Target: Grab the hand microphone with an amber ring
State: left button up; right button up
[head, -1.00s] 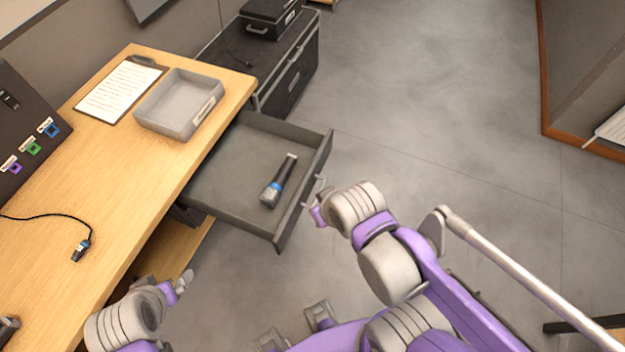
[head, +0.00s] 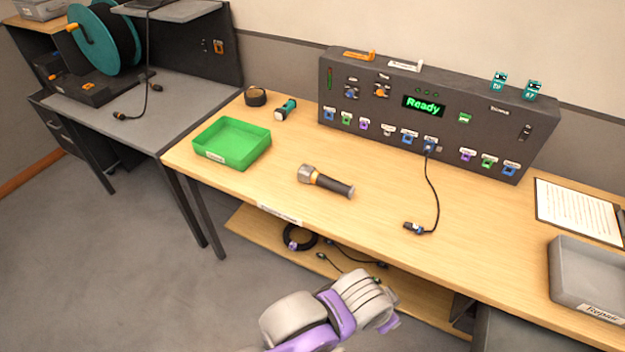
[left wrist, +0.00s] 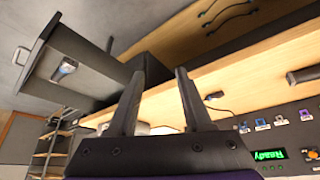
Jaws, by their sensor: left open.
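The hand microphone with an amber ring (head: 326,181) lies on its side on the wooden bench. Its silver head points left and its dark handle points right. In the left wrist view, a dark cylinder at the right edge (left wrist: 303,75) may be its handle. My left gripper (left wrist: 160,73) is open and empty, with two dark fingers apart. In the head view an arm of mine, seemingly the left, is low in front of the bench, apart from the microphone. A second microphone (left wrist: 65,69) with a blue ring lies in the open drawer in the left wrist view. My right gripper is not in view.
A green tray (head: 232,160) stands left of the microphone, with a tape roll (head: 256,97) and a small teal-and-black item behind. The control panel (head: 340,130) stands at the back; a cable hangs from it to the right. A grey tray (head: 562,270) is far right. The open drawer (left wrist: 75,95) juts out.

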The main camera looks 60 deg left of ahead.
aim_at(307, 174)
jog(key=u, duration=2)
jog(key=i+j+u, duration=0.2)
jog(key=i+u, duration=0.15)
jog(key=i+j+u, duration=0.1)
jog(key=i+u, duration=0.25)
jog(key=i, duration=0.1)
